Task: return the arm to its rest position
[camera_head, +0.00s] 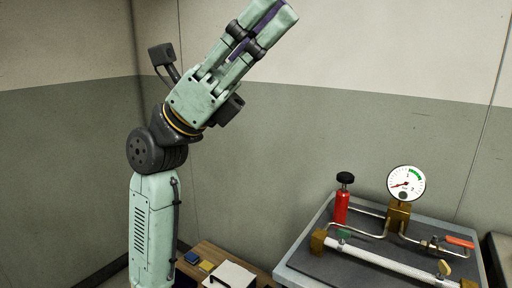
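My arm (153,225) stands upright at the left of the head view, clear of the bench. It bends at a dark joint and its upper part slants up to the right. My gripper (270,15) is at the top of the picture and points up and right, its tips close to the top edge. Its two pale green fingers lie side by side with a narrow dark purple strip between them. They look shut, and nothing is seen held in them.
A grey tray (292,270) at lower right bears a red cylinder (341,207) with a black knob, a round gauge (406,183), a white pipe (380,262) and an orange-handled valve (460,241). A wooden table (212,251) holds a white sheet (229,275) and small blocks. Walls stand behind.

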